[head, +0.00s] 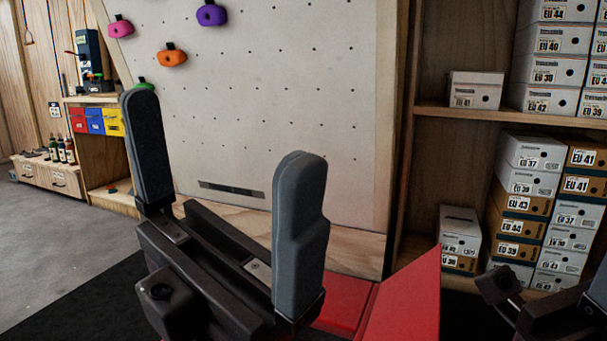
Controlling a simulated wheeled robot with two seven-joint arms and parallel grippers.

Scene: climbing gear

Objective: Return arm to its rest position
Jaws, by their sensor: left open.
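My left gripper (222,128) is large in the near middle of the head view. Its two grey padded fingers stand upright and wide apart, with nothing between them. It is held in the air in front of the climbing wall, and I see no object touching it. A dark part of my right arm shows at the lower right edge, cut off by the frame. I cannot make out the state of its gripper (498,284).
A pale climbing wall (290,90) with pink (120,27), orange (172,55) and purple (211,13) holds stands behind. Shelves (470,112) with stacked shoe boxes (532,152) are at right. A wooden bench with coloured bins (95,121) is at left. Grey floor (50,240) there is clear.

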